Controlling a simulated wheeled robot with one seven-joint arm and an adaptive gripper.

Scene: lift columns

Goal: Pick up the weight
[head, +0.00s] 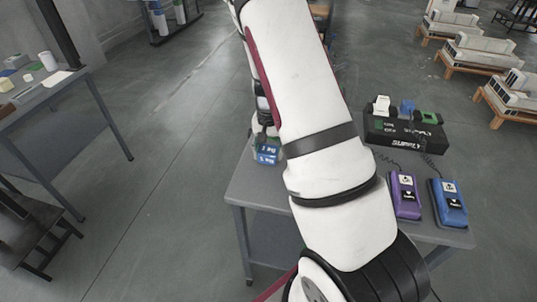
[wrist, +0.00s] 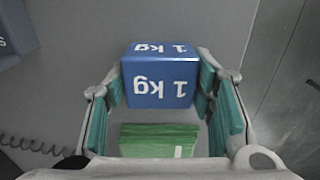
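The weight is a blue block marked "1 kg" (wrist: 158,88), upside down in the wrist view. It sits on the grey table and also shows in the head view (head: 267,156), partly hidden by my arm. My gripper (wrist: 160,76) is open, with its teal-padded fingers on the left and right of the weight. A gap seems to show on the right; on the left I cannot tell whether the finger touches. In the head view my gripper is mostly hidden behind my arm.
A green ribbed shape (wrist: 158,140) lies between the finger bases; I cannot tell what it is. On the table's right are a black supply box (head: 405,133), a purple device (head: 405,196) and a blue device (head: 449,204) with coiled cords. Another table (head: 75,115) stands left.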

